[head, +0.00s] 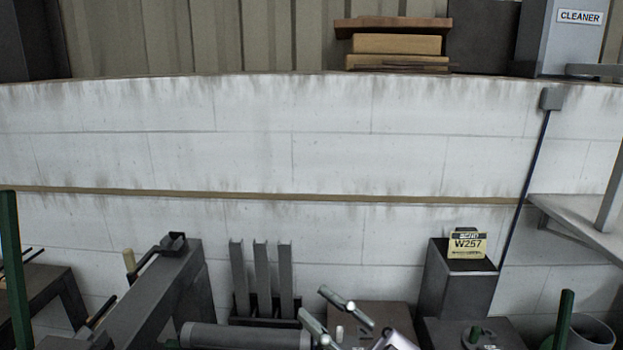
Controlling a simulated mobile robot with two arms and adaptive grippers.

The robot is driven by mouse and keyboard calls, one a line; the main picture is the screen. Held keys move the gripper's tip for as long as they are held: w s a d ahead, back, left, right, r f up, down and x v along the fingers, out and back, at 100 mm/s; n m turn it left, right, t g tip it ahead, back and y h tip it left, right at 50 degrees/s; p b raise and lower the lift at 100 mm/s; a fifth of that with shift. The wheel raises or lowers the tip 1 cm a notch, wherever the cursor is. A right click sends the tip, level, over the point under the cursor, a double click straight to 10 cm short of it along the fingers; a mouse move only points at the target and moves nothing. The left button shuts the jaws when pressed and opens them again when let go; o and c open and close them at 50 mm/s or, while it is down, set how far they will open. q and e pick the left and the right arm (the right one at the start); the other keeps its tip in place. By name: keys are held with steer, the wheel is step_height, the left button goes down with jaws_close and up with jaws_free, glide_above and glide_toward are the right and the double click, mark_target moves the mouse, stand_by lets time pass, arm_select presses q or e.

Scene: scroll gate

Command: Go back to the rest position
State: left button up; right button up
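My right gripper (312,302) shows at the bottom middle of the head view, pointing up and to the left. Its two light grey fingers stand apart with nothing visible between them, so it is open and empty. Part of my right arm shows at the bottom edge behind it. My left gripper does not show in the head view. No scroll is clearly visible. A yellow and black box marked W257 (467,245) stands on a dark grey pedestal (458,300) to the right of my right gripper.
Three upright grey bars (262,280) stand in a dark holder left of my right gripper. A grey machine arm (165,290) and a dark green post (12,270) are at left. A short green post (565,318) and a round grey bin (590,332) are at lower right. A white block wall (250,150) closes the back.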

steer(key=w+d+f+m+t+h, duration=0.2)
steer(key=d+f+m+t+h, duration=0.15)
steer(key=d+m+h, duration=0.3)
steer(key=w+d+f+m+t+h, duration=0.2)
steer(key=d+f+m+t+h, duration=0.1)
steer(key=d+m+t+h, duration=0.35)
steer(key=s+d+f+m+g+h, duration=0.3)
steer(key=d+f+g+h, duration=0.3)
steer(key=f, duration=0.4)
steer(key=s+f+n+g, duration=0.1)
steer(key=s+f+g, duration=0.5)
steer(key=s+f, duration=0.4)
steer(key=s+f+g, duration=0.7)
steer(key=s, duration=0.5)
step_height(320, 180, down, 25)
steer(key=g, duration=0.1)
steer(key=s+d+f+g, duration=0.1)
steer(key=s+d+f, duration=0.1)
steer(key=s+f, duration=1.5)
steer(key=shift+s+d+f+n, duration=0.25)
steer(key=shift+s+d+n, duration=0.15)
steer(key=shift+s, duration=0.2)
